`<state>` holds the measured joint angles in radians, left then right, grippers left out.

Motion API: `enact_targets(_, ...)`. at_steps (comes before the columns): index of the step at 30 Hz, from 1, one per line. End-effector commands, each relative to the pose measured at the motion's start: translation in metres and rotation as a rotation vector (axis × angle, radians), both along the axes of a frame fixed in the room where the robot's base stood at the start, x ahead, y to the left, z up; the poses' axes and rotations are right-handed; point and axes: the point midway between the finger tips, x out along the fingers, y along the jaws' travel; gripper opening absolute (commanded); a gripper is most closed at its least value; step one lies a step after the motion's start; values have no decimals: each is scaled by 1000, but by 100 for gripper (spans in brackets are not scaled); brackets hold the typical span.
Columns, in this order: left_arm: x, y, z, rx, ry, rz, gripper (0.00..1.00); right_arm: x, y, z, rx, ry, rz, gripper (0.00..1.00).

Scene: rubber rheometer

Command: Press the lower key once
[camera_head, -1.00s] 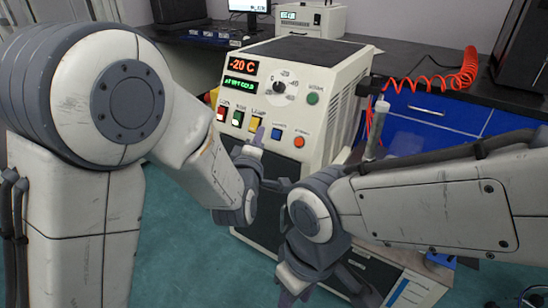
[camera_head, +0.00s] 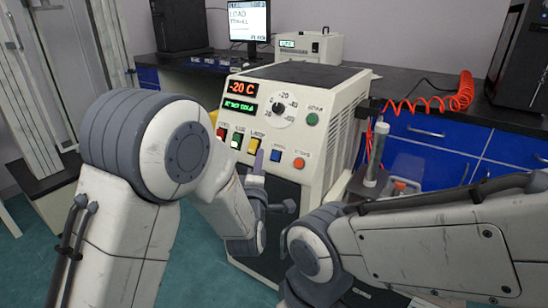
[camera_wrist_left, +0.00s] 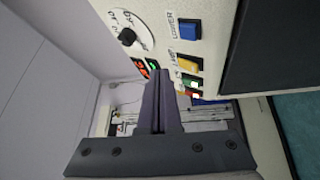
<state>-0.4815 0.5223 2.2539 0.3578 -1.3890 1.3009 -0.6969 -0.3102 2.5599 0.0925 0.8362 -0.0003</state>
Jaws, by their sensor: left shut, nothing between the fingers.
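The white control machine (camera_head: 300,135) stands in the middle with a row of coloured keys on its front. In the left wrist view the yellow key (camera_wrist_left: 189,62) is just right of the fingertips. My left gripper (camera_head: 258,158) is shut and empty, its fingers pointing up just in front of and below the yellow key. It also shows in the left wrist view (camera_wrist_left: 171,74). I cannot tell whether it touches the panel. My right gripper's fingers are out of view.
Red (camera_head: 221,134), green (camera_head: 237,140), blue (camera_head: 275,155) and orange (camera_head: 299,163) keys flank the yellow one. A dial (camera_head: 279,109) and lit displays (camera_head: 242,88) sit above. A red coiled hose (camera_head: 440,98) and a grey cylinder (camera_head: 376,155) are at right.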

Motion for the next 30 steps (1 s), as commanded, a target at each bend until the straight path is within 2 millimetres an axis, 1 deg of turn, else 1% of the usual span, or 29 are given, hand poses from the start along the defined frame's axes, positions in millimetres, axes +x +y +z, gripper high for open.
enact_targets(1,6,-4,-5,0,0,0,0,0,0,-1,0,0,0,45)
enact_targets(5,18,-13,-13,0,1,0,0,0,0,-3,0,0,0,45)
enact_targets(6,22,-16,-17,1,-1,0,0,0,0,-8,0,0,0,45)
enact_targets(12,33,-24,-23,0,-1,0,0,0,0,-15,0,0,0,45)
enact_targets(18,36,-27,-23,0,-1,0,0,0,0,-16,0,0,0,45)
enact_targets(30,36,-26,-23,1,0,0,0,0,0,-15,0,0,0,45)
